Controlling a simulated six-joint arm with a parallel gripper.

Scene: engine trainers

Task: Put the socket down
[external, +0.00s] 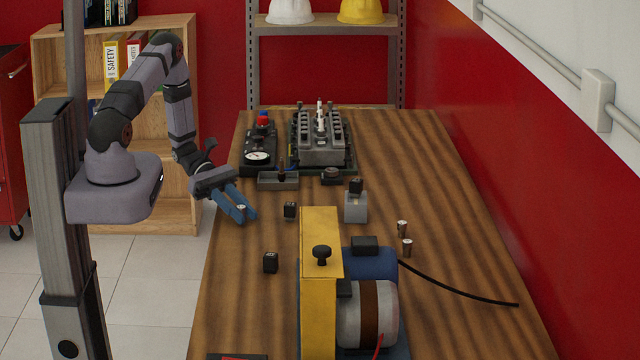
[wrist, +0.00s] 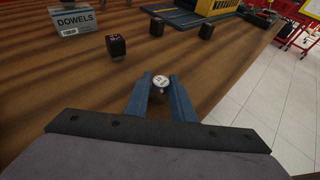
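The socket (wrist: 160,81) is a small silver cylinder with a pale marked top. It sits between the blue fingertips of my gripper (wrist: 160,84), which appear to touch it on both sides. In the external view the socket (external: 241,208) shows between the fingers of my gripper (external: 240,212), near the table's left edge. I cannot tell whether its base touches the wood. Two similar silver cylinders, one (external: 402,228) behind the other (external: 407,247), stand on the right part of the table.
Dark cubes stand nearby, one (external: 290,210) right of my gripper and one (external: 270,262) closer to the camera. A grey dowels box (external: 356,208) is further right. A yellow-fronted machine (external: 321,240) fills the front middle. Bare table (external: 225,310) lies at front left.

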